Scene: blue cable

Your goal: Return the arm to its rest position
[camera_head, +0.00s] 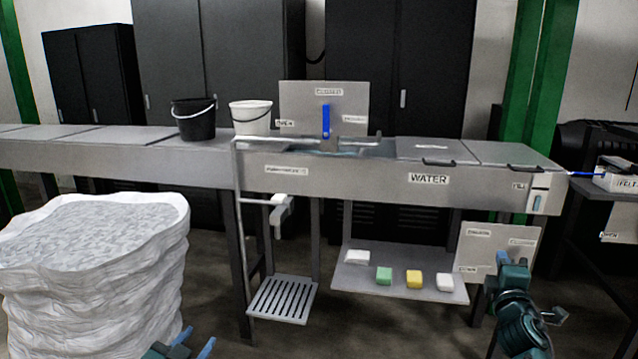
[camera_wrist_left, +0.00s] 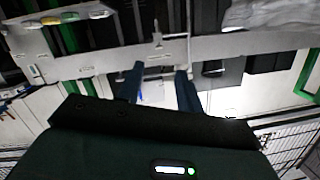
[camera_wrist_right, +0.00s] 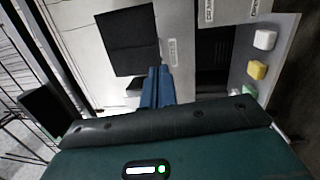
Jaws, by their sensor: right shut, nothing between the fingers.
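My right gripper (camera_head: 503,258) is at the lower right in the head view, in front of a grey labelled panel (camera_head: 480,243). In the right wrist view its blue fingers (camera_wrist_right: 157,86) are together with nothing between them. My left gripper (camera_head: 194,343) is at the bottom edge of the head view, right of the white sack stack. In the left wrist view its two dark blue fingers (camera_wrist_left: 159,86) stand apart with nothing held between them. Most of the left arm is out of the head view.
A long steel counter (camera_head: 360,175) with a WATER label crosses the room. A black bucket (camera_head: 194,119) and a white bucket (camera_head: 251,118) stand on it. Below, a shelf (camera_head: 400,289) holds several coloured blocks. A large white sack stack (camera_head: 95,270) fills the left foreground.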

